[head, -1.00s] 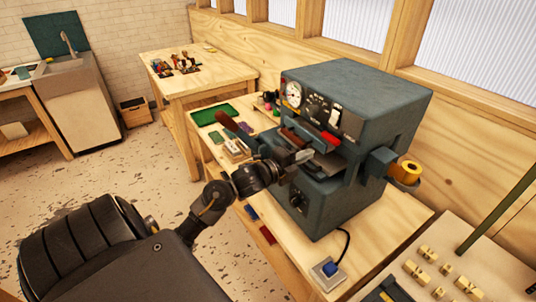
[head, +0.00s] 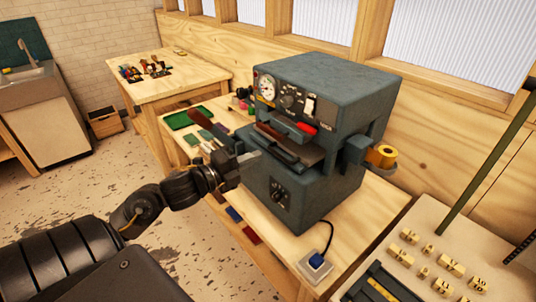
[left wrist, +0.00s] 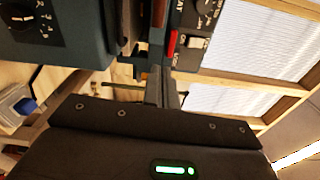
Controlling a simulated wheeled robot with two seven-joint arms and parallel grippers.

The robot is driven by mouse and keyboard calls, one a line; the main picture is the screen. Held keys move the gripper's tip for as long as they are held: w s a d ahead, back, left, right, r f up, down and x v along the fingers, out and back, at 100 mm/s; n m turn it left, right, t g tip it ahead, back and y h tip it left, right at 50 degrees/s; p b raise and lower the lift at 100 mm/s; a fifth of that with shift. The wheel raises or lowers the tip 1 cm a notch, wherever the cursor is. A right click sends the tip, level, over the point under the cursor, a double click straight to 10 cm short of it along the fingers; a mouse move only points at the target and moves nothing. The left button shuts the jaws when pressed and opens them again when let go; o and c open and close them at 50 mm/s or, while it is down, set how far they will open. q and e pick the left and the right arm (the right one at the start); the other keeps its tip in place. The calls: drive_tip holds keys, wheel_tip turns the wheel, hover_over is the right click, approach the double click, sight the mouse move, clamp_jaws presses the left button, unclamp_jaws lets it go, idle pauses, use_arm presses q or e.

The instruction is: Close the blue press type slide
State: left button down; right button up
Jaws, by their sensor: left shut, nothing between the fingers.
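The blue-grey press (head: 330,85) stands on the wooden table, with a gauge and switches on its upper front. Its slide (head: 290,148), a dark plate with a brownish bar, sits in the opening at mid height. How far the slide sticks out is hard to tell. My left gripper (head: 250,160) is shut and empty at the left of the press's front, close to the slide's left end; I cannot tell whether they touch. In the left wrist view the shut fingers (left wrist: 163,92) point toward the press (left wrist: 80,35), which fills the upper left. My right gripper is not in view.
A yellow foil roll (head: 383,154) sits on the press's right side. A green tray (head: 182,118) and small blocks lie left of the press. Brass letter pieces (head: 425,258) lie on the right table.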

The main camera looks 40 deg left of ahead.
use_arm(q)
drive_tip(key=r+m+g, duration=0.1)
drive_tip(key=r+m, duration=0.1)
drive_tip(key=n+g+y, duration=0.2)
drive_tip(key=n, duration=0.2)
approach(297, 142)
drive_tip(key=x, duration=0.6)
drive_tip(key=shift+w+d+f, duration=0.1)
drive_tip(key=shift+w+d, duration=0.05)
drive_tip(key=shift+w, duration=0.1)
idle(0.4)
